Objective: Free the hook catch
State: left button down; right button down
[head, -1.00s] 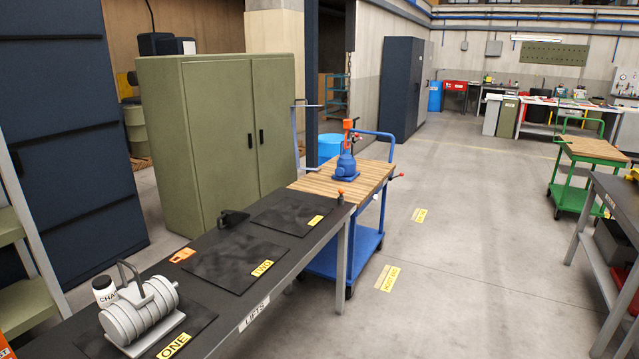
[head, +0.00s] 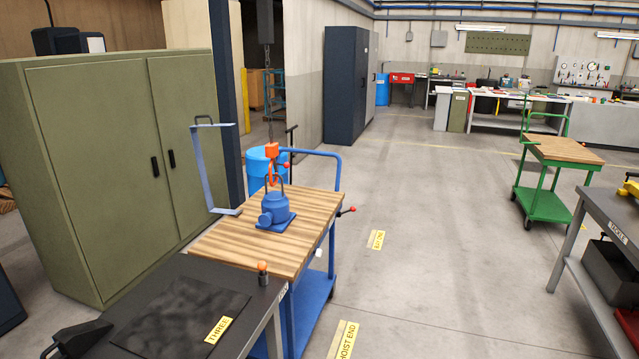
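An orange hook block (head: 272,152) hangs on a dark chain (head: 268,105) in the head view, left of the middle. Its hook reaches down to the handle of a blue pump-like load (head: 274,207), which stands upright on the wooden top of a blue cart (head: 240,232). The hook looks to be at or through the handle; the catch itself is too small to make out. A small red-tipped part sticks out at the right of the hook. Neither of my grippers is in view.
A dark bench (head: 225,268) with a mat labelled THREE stands at the front left, against the blue cart. A green cabinet (head: 110,150) stands behind it. The floor (head: 430,240) right of the cart is clear. A green cart (head: 560,150) stands farther right.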

aim_at(286, 165)
jog(key=i+l+u, duration=0.1)
jog(key=i+u, duration=0.3)
jog(key=i, duration=0.15)
jog(key=i+l+u, duration=0.3)
jog(key=i+u, duration=0.15)
jog(key=i+l+u, duration=0.4)
jog(key=i+l, duration=0.15)
jog(key=i+l+u, duration=0.45)
jog(key=l, duration=0.15)
